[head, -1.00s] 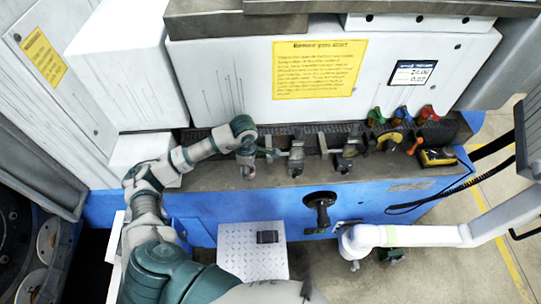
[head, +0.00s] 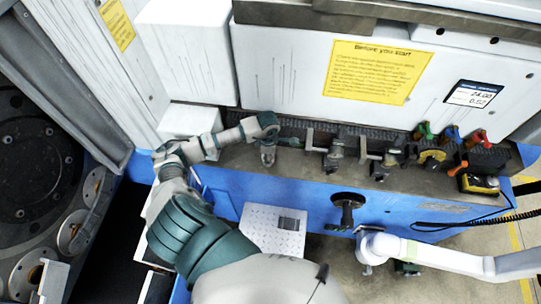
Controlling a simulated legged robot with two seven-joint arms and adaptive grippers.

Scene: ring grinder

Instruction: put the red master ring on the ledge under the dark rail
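A small red item (head: 478,138) stands at the right end of the grey ledge (head: 230,158), beside a blue and a green one; it is too small to make out as a ring. A dark ribbed rail (head: 300,130) runs along the back of this ledge, at the foot of the white machine front. My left arm reaches in from below. My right gripper is not in view.
Metal fixtures (head: 335,152) stand mid-ledge, between my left gripper and the coloured items. A yellow-and-black device (head: 480,183) lies at the right end. A black handwheel (head: 347,200) sticks out of the blue front. A white jointed arm (head: 440,257) crosses the lower right.

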